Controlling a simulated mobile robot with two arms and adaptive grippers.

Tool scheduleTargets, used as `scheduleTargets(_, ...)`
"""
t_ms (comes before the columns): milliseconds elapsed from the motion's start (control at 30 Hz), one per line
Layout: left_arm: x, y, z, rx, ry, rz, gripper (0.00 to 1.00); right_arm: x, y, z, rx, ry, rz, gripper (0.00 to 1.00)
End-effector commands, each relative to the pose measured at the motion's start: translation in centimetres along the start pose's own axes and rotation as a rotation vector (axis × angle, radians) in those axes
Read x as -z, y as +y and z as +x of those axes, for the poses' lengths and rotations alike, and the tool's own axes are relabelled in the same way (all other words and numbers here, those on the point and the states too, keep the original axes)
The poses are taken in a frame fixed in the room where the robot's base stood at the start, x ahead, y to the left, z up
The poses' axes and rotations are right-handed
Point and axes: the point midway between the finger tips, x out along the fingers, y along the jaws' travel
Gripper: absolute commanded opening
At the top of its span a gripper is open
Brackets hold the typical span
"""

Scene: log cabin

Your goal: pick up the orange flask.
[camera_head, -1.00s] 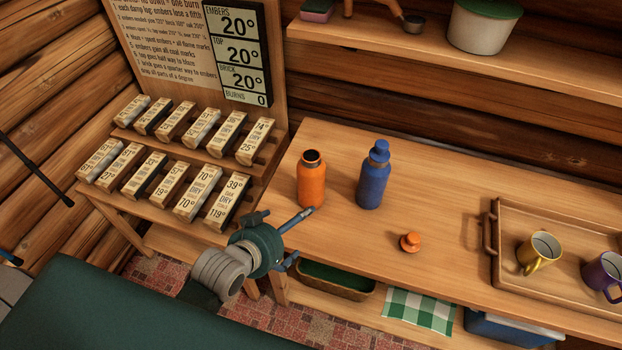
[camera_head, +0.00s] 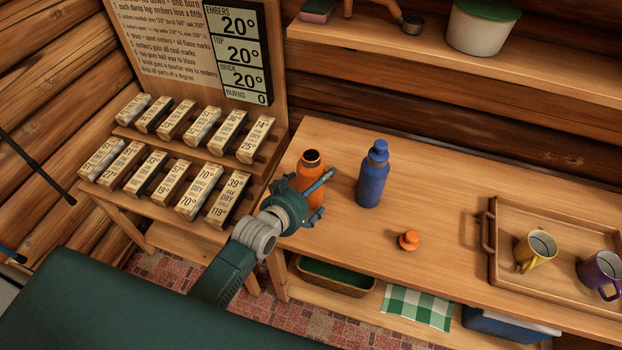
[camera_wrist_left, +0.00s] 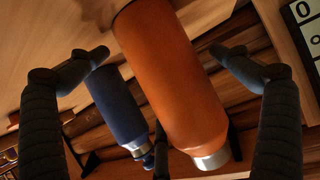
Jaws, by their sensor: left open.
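The orange flask (camera_head: 312,165) stands upright and uncapped at the left end of the wooden counter. My left gripper (camera_head: 316,196) is at its near side, and its fingers partly hide the flask's lower body. In the left wrist view the orange flask (camera_wrist_left: 172,75) lies between the open fingers of the left gripper (camera_wrist_left: 158,65), with gaps visible on both sides. An orange cap (camera_head: 408,240) lies on the counter to the right. My right gripper is not in view.
A blue flask (camera_head: 373,175) stands close to the right of the orange one. A tray (camera_head: 497,262) with a yellow mug (camera_head: 535,252) and a purple mug (camera_head: 600,274) is at the right. A rack of labelled blocks (camera_head: 165,165) stands at the left. The counter's middle is mostly clear.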

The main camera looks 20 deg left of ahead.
Motion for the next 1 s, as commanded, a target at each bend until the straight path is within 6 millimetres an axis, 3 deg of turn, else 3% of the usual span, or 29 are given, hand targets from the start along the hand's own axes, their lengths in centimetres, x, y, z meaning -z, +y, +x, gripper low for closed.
scheduleTargets(100,0.01,0.04,0.92,0.000,0.000,0.000,1.00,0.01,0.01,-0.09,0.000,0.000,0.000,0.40)
scheduleTargets(333,-0.07,0.03,1.02,0.000,0.000,0.000,1.00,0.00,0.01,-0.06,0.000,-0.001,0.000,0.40)
scheduleTargets(700,-0.08,0.01,0.99,0.000,-0.001,0.001,0.27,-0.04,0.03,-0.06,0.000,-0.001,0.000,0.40)
scheduleTargets(1000,0.30,-0.02,0.97,0.001,0.006,0.002,0.26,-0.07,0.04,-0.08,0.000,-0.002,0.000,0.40)
